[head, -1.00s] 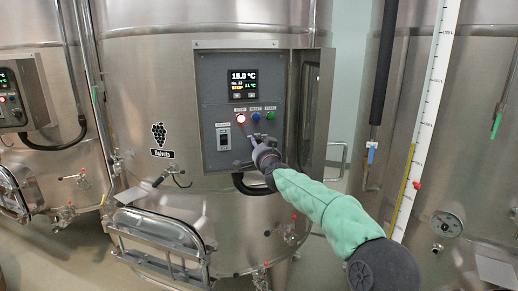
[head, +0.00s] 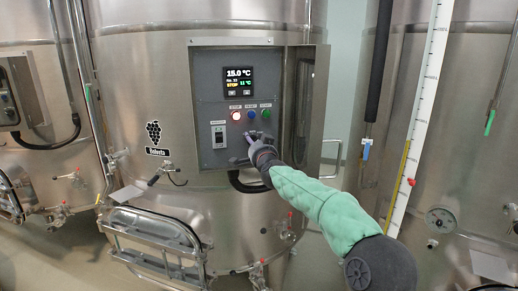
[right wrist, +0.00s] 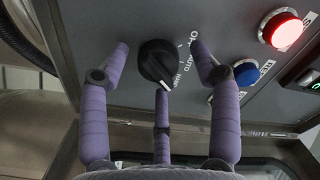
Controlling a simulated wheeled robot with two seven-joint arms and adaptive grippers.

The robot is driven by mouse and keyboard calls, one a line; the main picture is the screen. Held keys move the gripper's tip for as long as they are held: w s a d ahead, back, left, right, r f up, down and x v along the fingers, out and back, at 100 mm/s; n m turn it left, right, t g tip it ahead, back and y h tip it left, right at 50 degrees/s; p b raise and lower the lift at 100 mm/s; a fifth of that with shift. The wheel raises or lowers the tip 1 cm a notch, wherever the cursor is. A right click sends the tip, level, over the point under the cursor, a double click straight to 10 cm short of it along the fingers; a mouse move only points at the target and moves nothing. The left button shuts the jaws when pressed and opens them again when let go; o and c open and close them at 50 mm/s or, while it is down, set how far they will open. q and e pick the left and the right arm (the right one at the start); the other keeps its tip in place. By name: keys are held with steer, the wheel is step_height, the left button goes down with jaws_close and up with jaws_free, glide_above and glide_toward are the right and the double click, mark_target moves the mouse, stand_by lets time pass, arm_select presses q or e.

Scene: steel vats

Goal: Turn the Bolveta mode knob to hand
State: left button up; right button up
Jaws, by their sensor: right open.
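The Bolveta mode knob (right wrist: 155,62) is black with a white pointer mark, on the grey control panel (head: 205,100). In the right wrist view the lettering OFF, AUTO and HAND runs beside it. The white mark points downward in that view, nearest the HAND lettering; I cannot tell if it lines up exactly. My right gripper (head: 246,140) is at the panel, below the buttons, and hides the knob in the head view. In the right wrist view its purple fingers (right wrist: 162,60) stand open around the knob, with gaps at both sides. My left gripper is out of view.
A lit red button (head: 236,115), a blue button (head: 251,114) and a green button (head: 266,113) sit above the gripper. The display (head: 239,80) reads 15.0 °C and STOP. A rocker switch (head: 219,137) is at left. The open panel door (head: 308,100) stands at right.

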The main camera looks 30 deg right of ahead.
steer(key=v, duration=1.1)
steer(key=shift+s, duration=0.4)
